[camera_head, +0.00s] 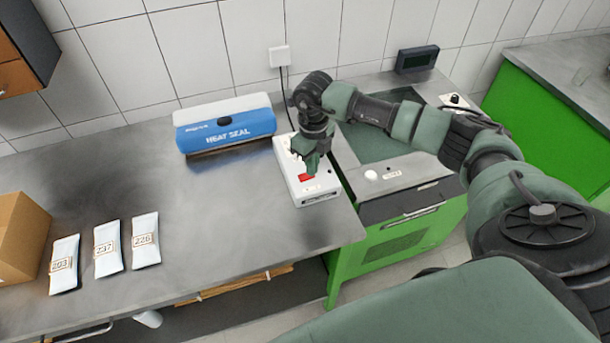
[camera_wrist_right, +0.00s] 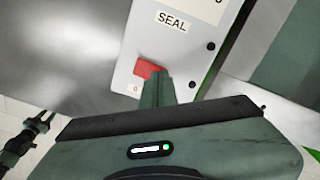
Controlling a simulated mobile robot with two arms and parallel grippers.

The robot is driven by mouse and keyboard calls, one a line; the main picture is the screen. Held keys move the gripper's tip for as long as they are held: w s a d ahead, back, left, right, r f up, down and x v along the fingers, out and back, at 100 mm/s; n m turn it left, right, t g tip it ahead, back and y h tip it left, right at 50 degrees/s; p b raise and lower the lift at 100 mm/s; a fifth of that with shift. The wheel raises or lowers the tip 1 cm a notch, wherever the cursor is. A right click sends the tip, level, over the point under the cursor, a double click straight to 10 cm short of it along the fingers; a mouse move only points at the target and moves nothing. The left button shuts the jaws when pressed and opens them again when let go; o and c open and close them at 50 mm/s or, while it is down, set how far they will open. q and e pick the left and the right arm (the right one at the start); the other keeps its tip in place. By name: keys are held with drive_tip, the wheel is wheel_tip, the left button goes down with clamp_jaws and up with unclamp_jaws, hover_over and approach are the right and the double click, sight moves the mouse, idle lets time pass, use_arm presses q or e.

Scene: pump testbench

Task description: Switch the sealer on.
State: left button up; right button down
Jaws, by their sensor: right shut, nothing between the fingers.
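The heat sealer (camera_head: 225,128) is blue and white, lettered HEAT SEAL, and stands at the back of the steel bench. To its right is a white control box (camera_head: 318,188), labelled SEAL in the wrist view (camera_wrist_right: 190,42). The box has a red switch (camera_head: 306,178), also seen in the wrist view (camera_wrist_right: 147,68), with a 0 mark beside it. My right gripper (camera_head: 312,158) is shut and empty, its fingertips (camera_wrist_right: 158,80) right at the switch's edge. Contact and the switch's position are unclear. A dark shape at the wrist view's left edge may be my left gripper (camera_wrist_right: 35,135).
Several white pouches, including one (camera_head: 108,248), lie at the bench's left near a cardboard box (camera_head: 20,235). A cable runs up to a wall socket (camera_head: 280,56). The bench's middle is clear.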

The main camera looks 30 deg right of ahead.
drive_tip(key=shift+s+f, duration=0.1)
drive_tip(key=shift+f, duration=0.25)
drive_tip(key=shift+r, duration=0.15)
drive_tip(key=shift+r+p, duration=0.5)
drive_tip(key=shift+r, duration=0.4)
drive_tip(key=shift+r+p, duration=1.45)
drive_tip(key=shift+r, duration=1.1)
drive_tip(key=shift+f, duration=0.1)
